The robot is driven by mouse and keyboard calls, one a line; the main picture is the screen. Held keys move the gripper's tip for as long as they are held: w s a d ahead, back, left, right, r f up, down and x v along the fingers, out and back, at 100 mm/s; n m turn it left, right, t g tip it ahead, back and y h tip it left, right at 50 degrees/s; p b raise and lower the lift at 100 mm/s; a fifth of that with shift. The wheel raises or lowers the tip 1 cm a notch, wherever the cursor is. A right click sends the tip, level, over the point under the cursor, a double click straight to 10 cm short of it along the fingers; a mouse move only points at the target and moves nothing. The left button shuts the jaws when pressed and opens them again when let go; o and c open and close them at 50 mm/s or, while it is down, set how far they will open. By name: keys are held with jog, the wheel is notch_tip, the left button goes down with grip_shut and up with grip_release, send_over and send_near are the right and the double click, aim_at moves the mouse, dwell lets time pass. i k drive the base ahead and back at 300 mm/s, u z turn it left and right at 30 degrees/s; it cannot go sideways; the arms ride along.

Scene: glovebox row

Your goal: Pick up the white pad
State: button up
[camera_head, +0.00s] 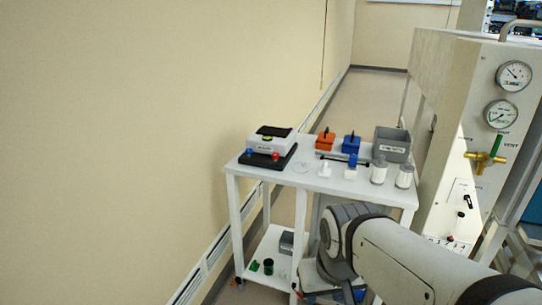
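I cannot make out the white pad with certainty. A small white piece (324,170) stands near the front middle of the white table (272,177). A thin pale round item (301,167) lies flat to its left. A white piece with a blue top (351,166) stands to its right. All are too small to identify firmly. My arm reaches in from the lower right and ends in front of the table's lower part. My gripper cannot be made out.
A black-based white device (267,145) fills the table's left end. An orange box (325,139), a blue box (351,144) and a grey bin (392,144) line the back. Two white jars (378,171) stand at the right. A gauge panel (495,125) rises beyond them.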

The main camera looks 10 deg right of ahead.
aim_at(324, 171)
jog(key=u, duration=0.25)
jog(key=i, duration=1.25)
jog(key=z, duration=0.65)
jog(key=i, duration=0.65)
jog(key=z, duration=0.45)
jog(key=k, duration=0.95)
jog(key=z, duration=0.15)
jog(key=i, duration=0.95)
jog(key=u, duration=0.05)
